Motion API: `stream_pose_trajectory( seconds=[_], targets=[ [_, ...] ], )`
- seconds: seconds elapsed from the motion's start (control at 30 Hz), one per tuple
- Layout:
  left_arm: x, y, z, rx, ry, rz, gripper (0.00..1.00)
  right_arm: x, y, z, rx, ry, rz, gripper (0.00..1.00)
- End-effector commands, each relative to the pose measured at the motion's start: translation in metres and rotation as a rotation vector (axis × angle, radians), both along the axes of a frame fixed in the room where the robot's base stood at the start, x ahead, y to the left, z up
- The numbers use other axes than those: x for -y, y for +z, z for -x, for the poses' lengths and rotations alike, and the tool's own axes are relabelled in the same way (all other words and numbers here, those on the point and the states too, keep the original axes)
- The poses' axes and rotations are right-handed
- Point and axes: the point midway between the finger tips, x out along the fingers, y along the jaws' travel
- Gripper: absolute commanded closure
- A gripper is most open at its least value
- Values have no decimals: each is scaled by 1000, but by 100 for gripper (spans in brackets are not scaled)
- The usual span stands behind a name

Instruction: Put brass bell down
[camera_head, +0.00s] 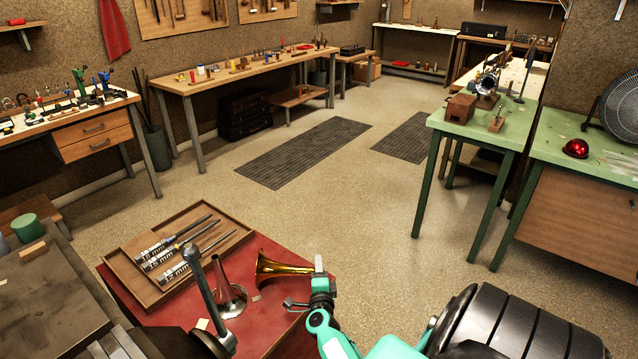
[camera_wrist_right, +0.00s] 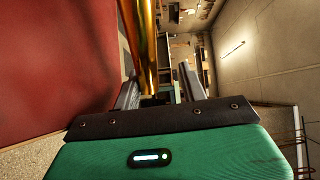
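The brass bell (camera_head: 283,269) lies on its side over the right part of the red bench top (camera_head: 262,321), flare to the left and narrow end to the right. I cannot tell whether it touches the top. My right gripper (camera_head: 307,284) is at the narrow end, with its two grey fingers apart. In the right wrist view the bell (camera_wrist_right: 147,45) runs between the fingers of the right gripper (camera_wrist_right: 160,88), close to the left finger, with a gap to the right one. My left gripper is out of view.
A silver flared cone (camera_head: 228,292) stands just left of the bell, near a grey ball-ended rod (camera_head: 207,290). A wooden tray (camera_head: 134,281) with several marked rods lies at the back left. Open floor lies beyond the bench; a green table (camera_head: 480,128) stands farther right.

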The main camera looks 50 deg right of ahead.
Motion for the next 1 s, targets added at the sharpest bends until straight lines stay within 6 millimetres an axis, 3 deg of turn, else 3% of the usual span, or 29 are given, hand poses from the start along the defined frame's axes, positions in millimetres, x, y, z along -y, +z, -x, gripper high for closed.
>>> stream_pose_trajectory(
  seconds=[0.17, 0.6, 1.0],
  targets=[
    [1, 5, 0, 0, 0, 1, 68, -11, 2, 11, -1, 1, 1, 58],
    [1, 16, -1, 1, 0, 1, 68, -72, 1, 73, -1, 1, 0, 58],
    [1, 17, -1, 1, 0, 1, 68, -85, 1, 85, 1, 0, 0, 58]
  ],
)
